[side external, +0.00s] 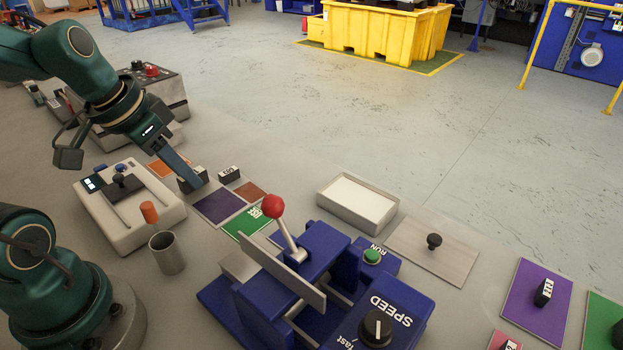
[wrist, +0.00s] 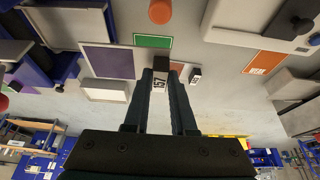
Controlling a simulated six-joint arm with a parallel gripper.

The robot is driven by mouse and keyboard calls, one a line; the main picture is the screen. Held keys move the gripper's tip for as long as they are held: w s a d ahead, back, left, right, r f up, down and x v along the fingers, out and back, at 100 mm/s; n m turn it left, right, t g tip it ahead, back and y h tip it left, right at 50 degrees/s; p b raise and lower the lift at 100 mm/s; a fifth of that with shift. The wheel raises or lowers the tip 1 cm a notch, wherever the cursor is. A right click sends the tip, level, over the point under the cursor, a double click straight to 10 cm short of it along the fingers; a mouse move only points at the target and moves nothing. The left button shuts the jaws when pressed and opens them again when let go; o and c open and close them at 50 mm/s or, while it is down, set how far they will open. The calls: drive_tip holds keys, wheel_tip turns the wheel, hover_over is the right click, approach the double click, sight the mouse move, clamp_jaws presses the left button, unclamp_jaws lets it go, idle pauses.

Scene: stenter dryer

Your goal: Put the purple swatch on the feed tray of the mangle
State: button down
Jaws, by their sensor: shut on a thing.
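A flat purple swatch (side external: 218,207) lies on the bench just below my gripper in the side view. My gripper (side external: 193,180) is shut on a small dark block with a white label; the block (wrist: 159,82) shows between the fingertips in the wrist view. I cannot tell whether cloth is attached to it. A purple sheet (wrist: 108,59) lies left of the fingers in the wrist view. The blue mangle (side external: 315,250) with a red-knobbed lever stands to the right in the side view. A pale plate (side external: 235,264) at its left side may be the feed tray, partly hidden.
A green swatch (side external: 243,226), a brown swatch (side external: 251,190) and another labelled block (side external: 229,173) lie near my gripper. A shallow white box (side external: 358,203) sits behind the mangle. A metal cup (side external: 168,254) and a white scale-like device (side external: 130,215) stand nearer. Another purple swatch (side external: 525,300) lies far right.

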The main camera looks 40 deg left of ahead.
sight(222, 220)
drive_tip(key=d+f, duration=0.1)
drive_tip(key=d, duration=0.2)
drive_tip(key=d+f, duration=0.2)
drive_tip(key=d, duration=0.1)
drive_tip(key=d+f, duration=0.1)
drive_tip(key=d, duration=0.2)
drive_tip(key=shift+d+f, duration=0.1)
drive_tip(key=shift+f, duration=0.3)
drive_tip(key=shift+d+f, duration=0.85)
drive_tip(key=shift+d, duration=0.05)
drive_tip(key=shift+f, duration=0.15)
drive_tip(key=c, duration=0.7)
unclamp_jaws()
drive_tip(key=shift+c, duration=0.2)
